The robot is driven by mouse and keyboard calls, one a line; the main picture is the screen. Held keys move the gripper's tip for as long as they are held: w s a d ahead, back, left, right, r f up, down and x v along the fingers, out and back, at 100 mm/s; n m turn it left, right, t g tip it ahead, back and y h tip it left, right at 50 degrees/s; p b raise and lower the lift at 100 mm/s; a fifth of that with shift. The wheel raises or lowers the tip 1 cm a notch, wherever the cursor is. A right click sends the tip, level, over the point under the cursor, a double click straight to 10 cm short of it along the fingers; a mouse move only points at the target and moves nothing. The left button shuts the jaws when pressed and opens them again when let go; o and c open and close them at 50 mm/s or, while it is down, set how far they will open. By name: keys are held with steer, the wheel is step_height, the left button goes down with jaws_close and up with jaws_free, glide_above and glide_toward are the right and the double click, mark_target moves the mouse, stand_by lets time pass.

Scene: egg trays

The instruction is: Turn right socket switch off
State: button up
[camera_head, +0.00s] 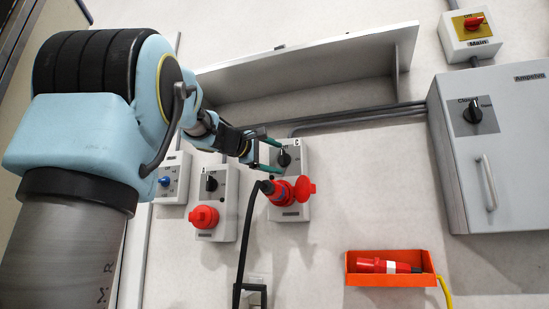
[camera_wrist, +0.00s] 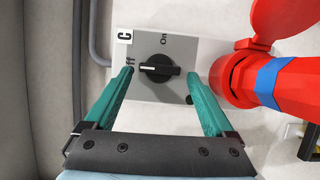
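The right socket box (camera_head: 291,212), marked C, is on the wall with a black rotary switch (camera_head: 284,158) above a red socket. A red plug (camera_head: 277,190) with a black cable sits at that socket. In the wrist view the switch knob (camera_wrist: 158,69) is between the teal fingers of my gripper (camera_wrist: 160,74). The fingers are open, one on each side of the knob, with small gaps visible. The knob's white mark points left, toward the partly hidden "Off" lettering; "On" is further up. In the head view my gripper (camera_head: 268,152) reaches the switch from the left.
A grey shelf (camera_head: 310,70) juts out above. A grey cabinet (camera_head: 490,150) is at right. An orange bin (camera_head: 391,278) holds a red connector.

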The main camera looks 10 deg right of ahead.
steer(key=shift+o, duration=0.2)
steer(key=b+v, duration=0.1)
steer(key=v, duration=0.9)
steer(key=shift+s+a, duration=0.25)
steer(key=shift+a, duration=0.05)
steer(key=shift+f, duration=0.1)
